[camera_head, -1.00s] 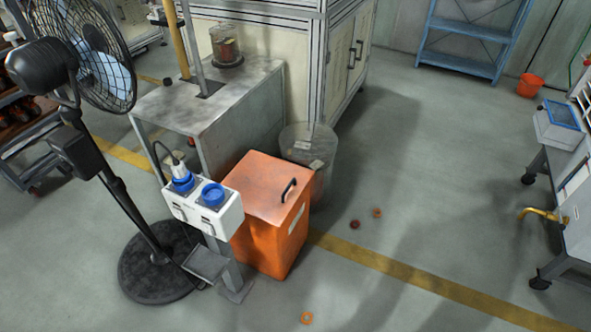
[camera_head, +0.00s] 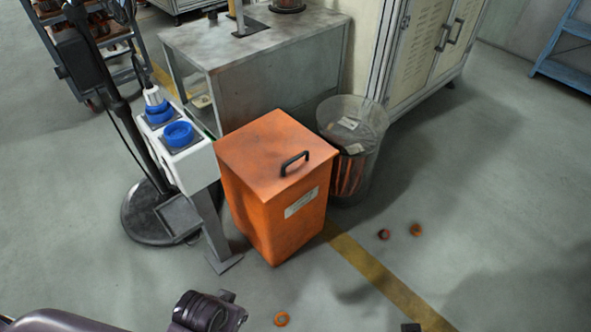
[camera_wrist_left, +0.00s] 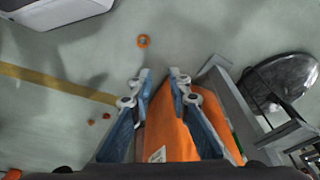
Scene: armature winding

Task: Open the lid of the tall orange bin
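The tall orange bin (camera_head: 262,215) stands upright on the floor, and its flat lid (camera_head: 262,150) is closed. A dark handle (camera_head: 295,163) sits on the lid near its right edge, above a pale label (camera_head: 301,203) on the bin's side. In the left wrist view the orange bin (camera_wrist_left: 168,125) shows beyond and between the fingers. My left gripper (camera_wrist_left: 163,78) is open and empty, its two fingers apart. In the head view only part of my left arm shows at the bottom left, in front of the bin and apart from it. My right gripper is not in view.
A clear waste bin (camera_head: 356,135) stands close behind right of the orange bin. A post with a white socket box (camera_head: 185,150) and a fan base (camera_head: 150,220) stand left. A metal table (camera_head: 270,75) is behind. Floor in front and right is mostly clear, with small rings (camera_head: 281,318).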

